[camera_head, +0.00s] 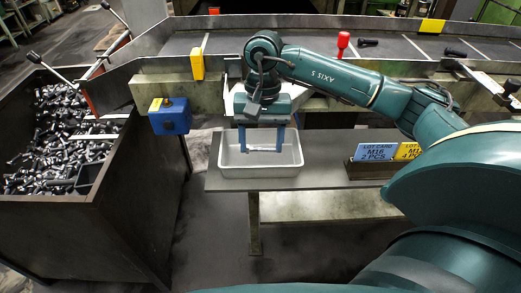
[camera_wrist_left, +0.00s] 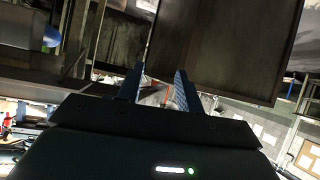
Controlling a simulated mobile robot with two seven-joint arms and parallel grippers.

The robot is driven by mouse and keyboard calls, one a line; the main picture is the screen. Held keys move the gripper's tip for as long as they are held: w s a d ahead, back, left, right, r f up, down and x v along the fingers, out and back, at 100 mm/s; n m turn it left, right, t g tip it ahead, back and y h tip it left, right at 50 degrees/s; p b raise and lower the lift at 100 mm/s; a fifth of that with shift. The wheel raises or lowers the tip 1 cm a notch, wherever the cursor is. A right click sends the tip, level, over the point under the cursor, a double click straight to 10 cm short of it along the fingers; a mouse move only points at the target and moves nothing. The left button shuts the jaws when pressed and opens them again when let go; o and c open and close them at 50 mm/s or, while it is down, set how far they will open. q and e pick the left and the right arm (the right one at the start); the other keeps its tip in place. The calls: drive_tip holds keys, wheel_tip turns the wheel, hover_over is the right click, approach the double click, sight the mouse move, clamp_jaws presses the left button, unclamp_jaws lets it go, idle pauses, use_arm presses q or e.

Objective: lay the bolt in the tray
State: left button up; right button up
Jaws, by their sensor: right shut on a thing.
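The white tray (camera_head: 229,158) sits on the grey bench (camera_head: 320,179), left of the lot cards. My right gripper (camera_head: 262,147) reaches in from the right and points down over the tray, its fingertips at about the rim's height in the picture. It is shut on a thin, pale bolt (camera_head: 263,150) lying level between the fingers; whether it touches the tray floor cannot be told. My left gripper (camera_wrist_left: 157,82) shows only in the left wrist view, its two fingers apart with nothing seen between them.
A dark bin (camera_head: 84,218) full of bolts stands at the left, with a blue box (camera_head: 170,116) beside it. Lot cards (camera_head: 375,152) stand on the bench right of the tray. Dark bolts (camera_head: 368,42) lie on the conveyor (camera_head: 310,42) behind, near a red-knobbed lever (camera_head: 343,41).

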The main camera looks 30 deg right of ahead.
sight(261, 151)
wheel_tip(261, 151, down, 4)
drive_tip(key=shift+r, duration=0.15)
use_arm(q)
drive_tip(key=shift+w+a, duration=0.2)
use_arm(e)
drive_tip(key=shift+f+b, duration=0.35)
drive_tip(key=shift+f, duration=0.05)
use_arm(q)
drive_tip(key=shift+w+d+f+b, duration=0.15)
drive_tip(key=shift+f+b, duration=0.15)
use_arm(e)
drive_tip(key=shift+f, duration=0.25)
drive_tip(key=o, duration=0.7)
drive_tip(key=shift+r, duration=0.1)
use_arm(q)
drive_tip(key=shift+r, duration=0.15)
use_arm(e)
drive_tip(key=o, duration=0.4)
drive_tip(key=shift+r, duration=0.1)
